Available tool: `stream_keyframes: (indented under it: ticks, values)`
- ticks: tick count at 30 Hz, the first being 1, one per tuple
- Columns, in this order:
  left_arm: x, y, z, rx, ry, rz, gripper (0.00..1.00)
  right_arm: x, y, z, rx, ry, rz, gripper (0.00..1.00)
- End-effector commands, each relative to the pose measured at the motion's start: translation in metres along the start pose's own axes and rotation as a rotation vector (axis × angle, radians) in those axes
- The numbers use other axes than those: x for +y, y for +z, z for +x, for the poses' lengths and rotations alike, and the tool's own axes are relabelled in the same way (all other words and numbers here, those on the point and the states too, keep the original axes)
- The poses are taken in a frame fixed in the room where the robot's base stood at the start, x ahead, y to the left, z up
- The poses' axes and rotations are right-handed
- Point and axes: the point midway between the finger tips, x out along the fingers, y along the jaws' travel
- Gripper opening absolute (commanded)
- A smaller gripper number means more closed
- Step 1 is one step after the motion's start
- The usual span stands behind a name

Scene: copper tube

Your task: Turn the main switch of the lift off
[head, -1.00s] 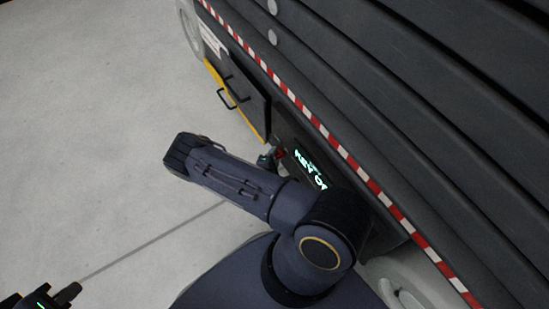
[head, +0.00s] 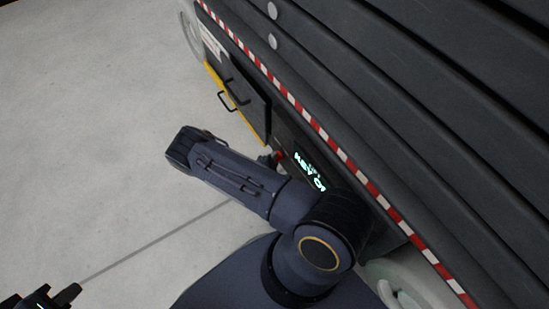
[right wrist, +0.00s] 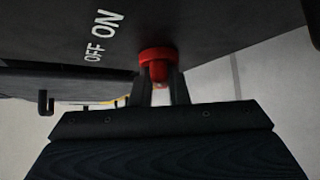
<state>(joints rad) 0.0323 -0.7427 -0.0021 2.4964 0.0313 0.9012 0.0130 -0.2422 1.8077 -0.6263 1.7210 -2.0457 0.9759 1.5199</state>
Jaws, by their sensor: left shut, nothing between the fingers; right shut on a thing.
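The lift (head: 300,128) is a dark machine with a red-and-white striped edge. Its main switch is a red knob (right wrist: 157,62) on a dark panel with the words OFF and ON in the right wrist view. My right gripper (right wrist: 160,88) is shut on the red knob, with a finger on either side. In the head view the knob (head: 280,154) is a small red spot, and my right arm hides most of the gripper there. My left gripper (head: 70,295) is shut and empty at the bottom left, over the floor, far from the switch.
A dark box with a black handle and a yellow edge (head: 237,100) lies further along the lift. The pale floor (head: 90,120) at left is clear.

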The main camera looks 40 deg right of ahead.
Motion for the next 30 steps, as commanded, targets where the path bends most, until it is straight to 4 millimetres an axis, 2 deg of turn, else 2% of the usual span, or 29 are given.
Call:
stream_keyframes:
  ticks: [3, 10, 30]
  values:
    - [0.004, -0.005, -0.009, 0.000, 0.000, 0.000, 0.00, 0.004, 0.002, -0.001, -0.001, -0.062, -0.055, 0.00]
    - [0.007, -0.008, -0.015, 0.000, 0.000, 0.000, 0.00, 0.004, 0.000, 0.000, 0.000, -0.211, -0.200, 0.00]
    - [-0.001, 0.001, 0.002, 0.000, 0.000, 0.000, 0.00, 0.005, -0.003, 0.003, 0.001, -0.594, -0.581, 0.00]
